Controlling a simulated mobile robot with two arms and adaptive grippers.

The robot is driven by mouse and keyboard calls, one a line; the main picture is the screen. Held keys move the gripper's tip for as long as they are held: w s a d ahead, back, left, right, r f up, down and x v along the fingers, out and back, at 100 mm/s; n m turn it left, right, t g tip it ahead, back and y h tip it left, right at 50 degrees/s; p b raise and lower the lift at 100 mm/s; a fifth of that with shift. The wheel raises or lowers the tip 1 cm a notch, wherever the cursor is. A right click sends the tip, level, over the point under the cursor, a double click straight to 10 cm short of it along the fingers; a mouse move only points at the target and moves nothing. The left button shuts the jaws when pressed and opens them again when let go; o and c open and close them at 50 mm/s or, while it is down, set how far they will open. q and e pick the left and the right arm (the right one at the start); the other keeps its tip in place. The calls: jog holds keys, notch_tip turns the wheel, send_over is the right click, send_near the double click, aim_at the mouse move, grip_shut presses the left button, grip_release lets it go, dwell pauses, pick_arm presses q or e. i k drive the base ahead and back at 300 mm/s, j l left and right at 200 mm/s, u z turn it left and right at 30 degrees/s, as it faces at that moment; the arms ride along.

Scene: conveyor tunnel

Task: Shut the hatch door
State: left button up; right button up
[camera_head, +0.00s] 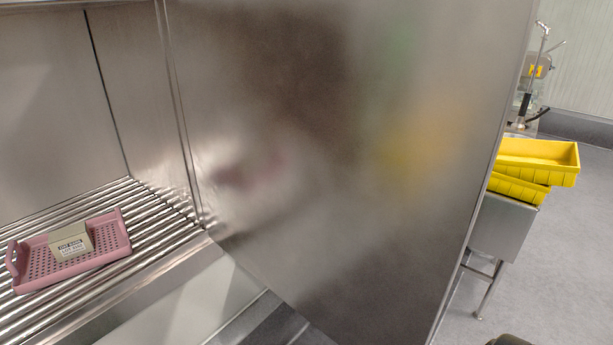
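The hatch door (340,150) is a large brushed metal panel that fills the middle of the head view. It stands open, with its left edge along the tunnel opening and its free edge out to the right. Its top is cut off by the frame and no handle shows. Behind its left edge the conveyor tunnel is open, with a floor of metal rollers (160,205). Neither of my grippers can be made out.
A pink perforated tray (95,262) with a small labelled box (71,242) in it lies on the rollers. Yellow bins (540,152) stand on a metal stand (497,225) beyond the door's right edge. Grey floor (570,270) is clear at the right.

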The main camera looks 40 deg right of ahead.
aim_at(344, 152)
jog(key=k+l+u, duration=0.15)
jog(key=l, duration=0.3)
jog(key=k+l+u, duration=0.15)
jog(key=k+l, duration=0.2)
jog(key=k+l+u, duration=0.15)
jog(key=l, duration=0.25)
jog(key=l+u, duration=0.4)
jog(key=l, duration=1.45)
